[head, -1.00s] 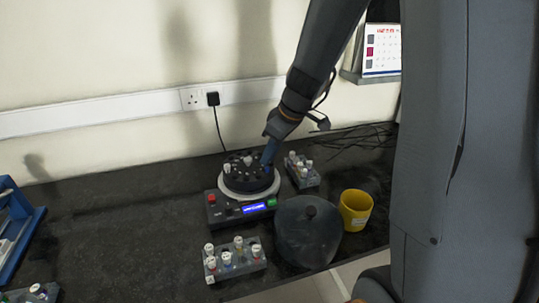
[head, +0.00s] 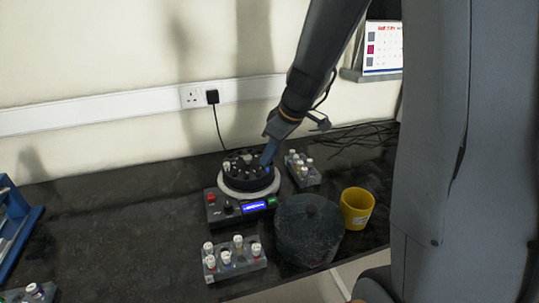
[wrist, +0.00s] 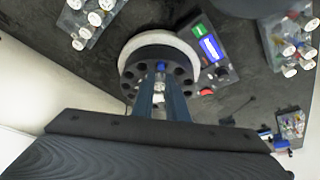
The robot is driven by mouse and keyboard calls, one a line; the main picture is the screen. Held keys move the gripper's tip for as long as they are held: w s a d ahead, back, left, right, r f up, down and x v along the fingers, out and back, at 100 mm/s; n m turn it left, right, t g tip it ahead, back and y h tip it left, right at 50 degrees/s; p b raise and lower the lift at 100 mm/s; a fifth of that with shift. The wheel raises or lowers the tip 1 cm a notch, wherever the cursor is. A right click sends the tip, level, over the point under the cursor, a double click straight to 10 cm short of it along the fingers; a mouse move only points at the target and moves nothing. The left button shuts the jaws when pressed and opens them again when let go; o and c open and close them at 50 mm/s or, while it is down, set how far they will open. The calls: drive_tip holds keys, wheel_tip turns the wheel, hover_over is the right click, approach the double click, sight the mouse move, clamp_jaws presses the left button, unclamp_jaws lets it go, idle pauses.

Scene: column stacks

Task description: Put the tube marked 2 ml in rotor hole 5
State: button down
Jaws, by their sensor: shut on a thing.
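The dark rotor (head: 246,178) sits in the centrifuge on the bench, with a pale ring around it. Several light-capped tubes stand in it. My gripper (head: 267,162) is at the rotor's right rim in the head view, pointing down. In the wrist view my gripper (wrist: 160,92) is over the rotor (wrist: 133,72), its fingers shut on a small pale-topped tube (wrist: 159,86). The fingers hide most of this tube, and its marking cannot be read. A blue spot (wrist: 160,66) shows just beyond the fingertips. Hole numbers are too small to read.
Tube racks stand in front of the centrifuge (head: 235,262) and to its right (head: 303,172). A dark round lid (head: 308,235) and a yellow cup (head: 356,208) stand at the right. A blue rack (head: 12,235) is at the left edge.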

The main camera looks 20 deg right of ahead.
drive_tip(key=shift+f+b, duration=1.1)
drive_tip(key=shift+b, duration=0.05)
drive_tip(key=c, duration=1.4)
unclamp_jaws()
drive_tip(key=shift+o, duration=0.2)
drive_tip(key=shift+r, duration=0.1)
drive_tip(key=shift+r+p, duration=2.15)
drive_tip(key=shift+r, duration=0.8)
drive_tip(key=shift+s, duration=0.1)
